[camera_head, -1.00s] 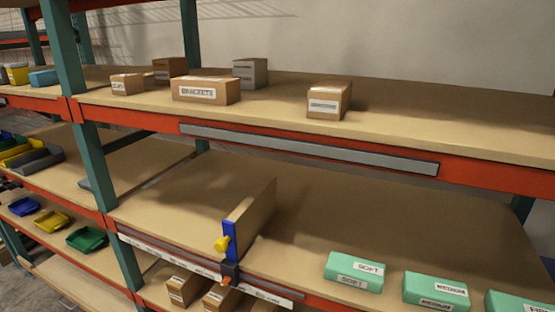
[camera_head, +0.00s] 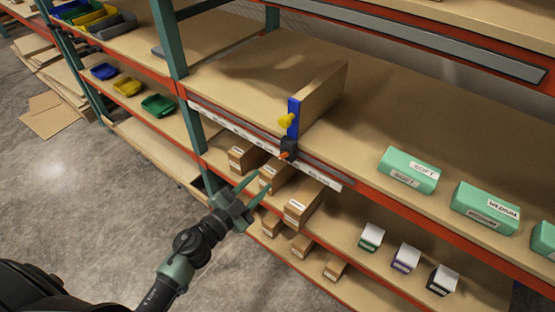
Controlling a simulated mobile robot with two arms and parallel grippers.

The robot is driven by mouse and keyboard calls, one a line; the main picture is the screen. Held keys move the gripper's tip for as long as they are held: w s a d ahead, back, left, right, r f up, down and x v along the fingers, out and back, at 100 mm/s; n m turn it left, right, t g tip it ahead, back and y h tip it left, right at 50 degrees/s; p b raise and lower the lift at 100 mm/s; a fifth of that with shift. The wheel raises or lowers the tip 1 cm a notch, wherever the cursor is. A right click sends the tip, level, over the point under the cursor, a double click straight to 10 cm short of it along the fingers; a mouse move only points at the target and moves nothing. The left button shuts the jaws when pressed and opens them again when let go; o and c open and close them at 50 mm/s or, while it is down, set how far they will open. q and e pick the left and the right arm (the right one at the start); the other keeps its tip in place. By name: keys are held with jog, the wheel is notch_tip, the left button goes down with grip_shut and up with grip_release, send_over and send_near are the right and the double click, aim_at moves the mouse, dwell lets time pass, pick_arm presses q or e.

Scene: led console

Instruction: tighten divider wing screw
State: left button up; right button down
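The divider (camera_head: 325,97) is an upright tan board on the middle shelf, with a blue strip on its front edge. A yellow wing screw (camera_head: 286,120) sticks out from the left side of the blue strip. Below it, a black clamp (camera_head: 289,149) with an orange tip sits at the shelf's front rail. My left gripper (camera_head: 252,188) reaches in from the lower left, in front of the shelf and below and left of the wing screw. Its two fingers are spread with nothing seen between them. It is apart from the divider. My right gripper is not seen.
Green boxes (camera_head: 407,170) marked SOFT and MEDIUM lie on the middle shelf to the right. Several cardboard boxes (camera_head: 303,203) stand on the shelf below. A green upright post (camera_head: 172,45) is left of the divider.

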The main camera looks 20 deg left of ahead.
aim_at(281, 158)
pick_arm(q)
jog(key=shift+m+h, duration=0.4)
jog(key=w+d, duration=0.1)
jog(key=w, duration=0.1)
jog(key=w+d+r, duration=0.1)
jog(key=w, duration=0.2)
jog(key=w+d+r+p, duration=0.1)
jog(key=w, duration=0.1)
jog(key=shift+w+d+r, duration=0.1)
jog(key=shift+w+r, duration=0.1)
jog(key=shift+r, duration=0.05)
grip_shut()
